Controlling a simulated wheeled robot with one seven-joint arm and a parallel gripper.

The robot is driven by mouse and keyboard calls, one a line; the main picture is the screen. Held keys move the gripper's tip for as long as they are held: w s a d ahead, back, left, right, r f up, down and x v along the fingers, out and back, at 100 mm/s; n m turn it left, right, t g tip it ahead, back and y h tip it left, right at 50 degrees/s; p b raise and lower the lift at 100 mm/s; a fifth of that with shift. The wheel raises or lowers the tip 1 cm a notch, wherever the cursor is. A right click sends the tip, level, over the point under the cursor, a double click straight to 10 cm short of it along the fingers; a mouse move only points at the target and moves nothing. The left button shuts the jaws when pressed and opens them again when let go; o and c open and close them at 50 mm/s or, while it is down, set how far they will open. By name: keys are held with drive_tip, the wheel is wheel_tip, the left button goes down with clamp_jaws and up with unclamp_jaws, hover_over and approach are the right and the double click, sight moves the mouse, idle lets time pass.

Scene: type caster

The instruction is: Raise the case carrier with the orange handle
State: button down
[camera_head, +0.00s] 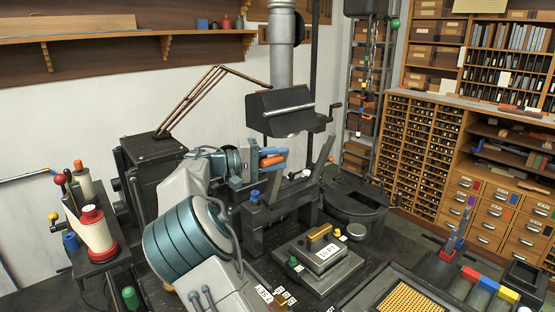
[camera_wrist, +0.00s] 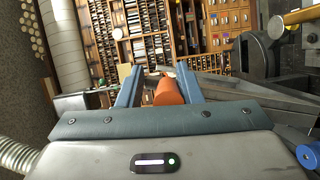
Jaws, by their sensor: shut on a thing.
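My gripper (camera_head: 262,163) is at the middle of the head view, with its blue-grey fingers around the orange handle (camera_head: 272,160). In the wrist view, the orange handle (camera_wrist: 167,92) lies between the two fingers of my gripper (camera_wrist: 160,88), with its rounded end towards the camera. The gripper is shut on the handle. The case carrier that bears the handle is mostly hidden behind the gripper and fingers, so I cannot tell its height. The dark machine frame (camera_head: 262,228) stands below the gripper.
A black hood (camera_head: 280,108) under a metal pipe hangs just above. A blue knob (camera_head: 255,196) sits below the gripper, and it also shows in the wrist view (camera_wrist: 310,156). A dark round pan (camera_head: 355,198) is at right. A block marked "TYPE" (camera_head: 326,256) stands in front.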

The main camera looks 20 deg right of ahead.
drive_tip(key=c, duration=1.3)
unclamp_jaws()
drive_tip(key=shift+w+a+r, duration=0.1)
drive_tip(key=shift+r, duration=0.1)
drive_tip(key=shift+f, duration=0.1)
drive_tip(key=shift+w+a+f+t, duration=0.1)
drive_tip(key=shift+a+t, duration=0.2)
drive_tip(key=shift+a, duration=0.2)
drive_tip(key=a+b, duration=0.3)
drive_tip(key=a, duration=0.9)
drive_tip(key=shift+a+r, duration=0.3)
drive_tip(key=shift+r, duration=0.1)
